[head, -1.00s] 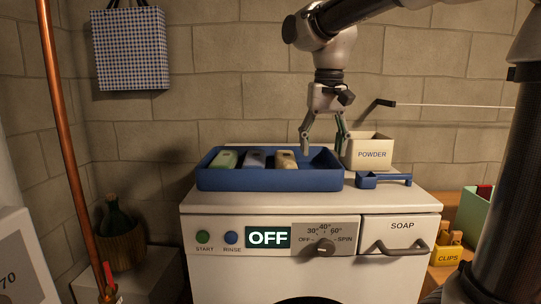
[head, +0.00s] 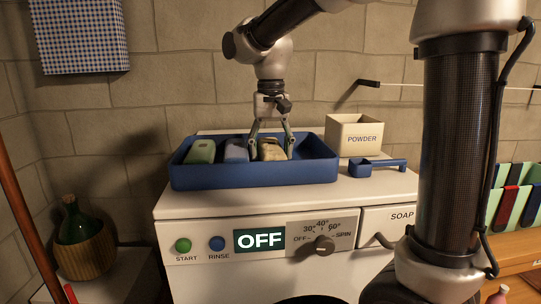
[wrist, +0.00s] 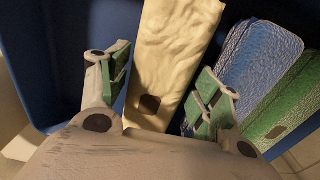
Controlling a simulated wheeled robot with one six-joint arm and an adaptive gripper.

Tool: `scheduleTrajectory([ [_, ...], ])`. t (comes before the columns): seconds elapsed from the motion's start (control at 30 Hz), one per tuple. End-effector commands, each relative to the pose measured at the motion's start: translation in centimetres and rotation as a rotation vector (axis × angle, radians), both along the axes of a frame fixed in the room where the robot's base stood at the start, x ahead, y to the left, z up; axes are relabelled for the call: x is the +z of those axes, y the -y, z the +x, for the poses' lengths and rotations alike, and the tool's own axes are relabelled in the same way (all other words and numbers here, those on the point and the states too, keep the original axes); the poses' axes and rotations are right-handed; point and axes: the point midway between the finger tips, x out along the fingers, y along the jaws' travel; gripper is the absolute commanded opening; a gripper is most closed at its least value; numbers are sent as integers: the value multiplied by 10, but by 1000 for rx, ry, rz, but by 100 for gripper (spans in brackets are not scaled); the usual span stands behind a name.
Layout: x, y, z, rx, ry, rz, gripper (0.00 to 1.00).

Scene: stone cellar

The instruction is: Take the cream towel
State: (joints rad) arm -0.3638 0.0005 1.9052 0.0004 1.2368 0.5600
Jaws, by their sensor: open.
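The cream towel (head: 271,149) is a folded, rolled bundle with a dark patch near one end. It lies in the blue tray (head: 255,175) on top of the washing machine, rightmost of three towels. My gripper (head: 269,150) is down at the tray, its fingers open on either side of the cream towel. In the wrist view the cream towel (wrist: 172,55) lies between the two green-padded fingers (wrist: 160,98), with a gap on the left side. The right finger is close to the towel; I cannot tell if it touches.
A blue towel (head: 236,150) and a green towel (head: 201,151) lie to the left in the tray. The tray's right part is empty. A powder box (head: 362,139) and a blue scoop (head: 377,167) stand to its right.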

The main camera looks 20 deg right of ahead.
Motion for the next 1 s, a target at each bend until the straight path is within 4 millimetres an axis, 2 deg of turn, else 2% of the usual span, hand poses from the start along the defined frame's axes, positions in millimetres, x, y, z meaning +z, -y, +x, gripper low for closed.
scheduleTrajectory([
  [0.27,-3,0,0,0,1,1,62],
  [0.4,-3,0,0,0,1,1,37],
  [0.47,-3,0,0,0,1,1,28],
  [0.77,0,0,0,0,2,1,28],
  [0.87,13,0,1,0,5,2,28],
  [1.0,43,0,1,0,6,2,28],
])
